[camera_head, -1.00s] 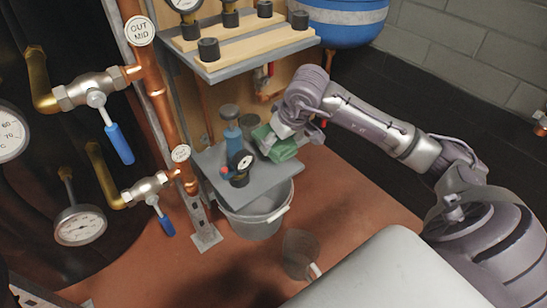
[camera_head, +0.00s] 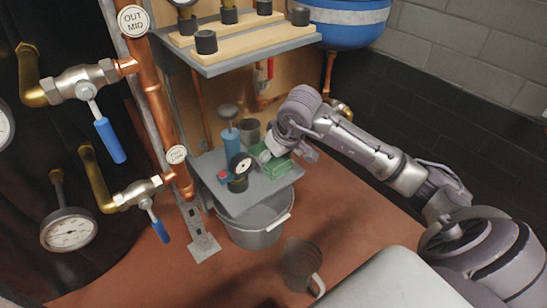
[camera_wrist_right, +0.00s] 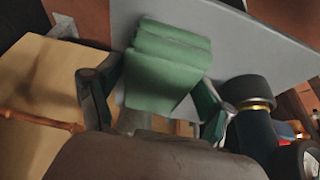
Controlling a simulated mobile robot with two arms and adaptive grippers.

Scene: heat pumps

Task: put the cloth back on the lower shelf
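The green folded cloth (camera_head: 284,173) lies on the grey lower shelf (camera_head: 240,202), near its right side. My right gripper (camera_head: 277,151) is at the cloth, reaching in from the right. In the right wrist view the cloth (camera_wrist_right: 165,75) sits between the two spread fingers of that gripper (camera_wrist_right: 155,95). A narrow gap shows beside the left finger, and the right finger is close to or touching the cloth. My left gripper is not in view.
On the lower shelf stand a blue bottle-like part (camera_head: 231,140), a black gauge (camera_head: 240,170) and a grey cup (camera_head: 250,131). The upper shelf (camera_head: 245,52) is above. A bucket (camera_head: 255,232) is below; a jug (camera_head: 301,264) stands on the floor.

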